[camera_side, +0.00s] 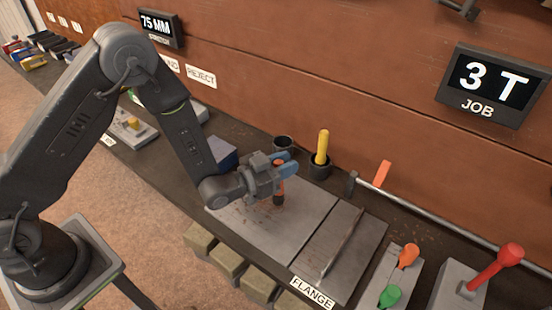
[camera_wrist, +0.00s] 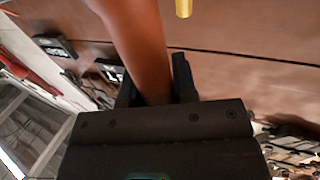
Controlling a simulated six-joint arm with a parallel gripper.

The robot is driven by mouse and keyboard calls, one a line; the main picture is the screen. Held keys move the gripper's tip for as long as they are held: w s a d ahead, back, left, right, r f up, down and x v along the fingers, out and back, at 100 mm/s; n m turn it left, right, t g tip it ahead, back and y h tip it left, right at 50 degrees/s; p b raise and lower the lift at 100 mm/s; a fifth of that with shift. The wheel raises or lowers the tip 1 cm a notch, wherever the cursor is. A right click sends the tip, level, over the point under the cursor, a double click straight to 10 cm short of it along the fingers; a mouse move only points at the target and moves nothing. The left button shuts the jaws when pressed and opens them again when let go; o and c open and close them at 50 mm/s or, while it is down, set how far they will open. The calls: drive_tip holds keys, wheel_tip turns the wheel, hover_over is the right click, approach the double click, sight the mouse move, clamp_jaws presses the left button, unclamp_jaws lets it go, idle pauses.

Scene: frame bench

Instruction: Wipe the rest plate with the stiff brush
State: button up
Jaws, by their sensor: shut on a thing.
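My gripper (camera_side: 287,170), with blue fingertips, is shut on the stiff brush (camera_side: 280,190). The brush is held upright, with its dark bristle end down over the far part of a light grey plate (camera_side: 295,238), which I take as the rest plate. Whether the bristles touch the plate I cannot tell. Small brown specks lie on the plate, mostly left of the brush. In the wrist view the brush's orange-brown handle (camera_wrist: 140,45) rises between the dark fingers; its bristles are hidden there.
A dark cup holding a yellow-handled tool (camera_side: 322,148) and another dark cup (camera_side: 284,143) stand behind the plate. A darker plate (camera_side: 350,245) with a thin raised strip lies to the right, by the FLANGE label (camera_side: 312,293). A metal bar (camera_side: 430,215) runs behind. A blue block (camera_side: 222,153) is at left.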

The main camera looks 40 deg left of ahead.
drive_tip(key=d+r, duration=0.4)
drive_tip(key=r, duration=0.4)
idle(0.6)
idle(0.5)
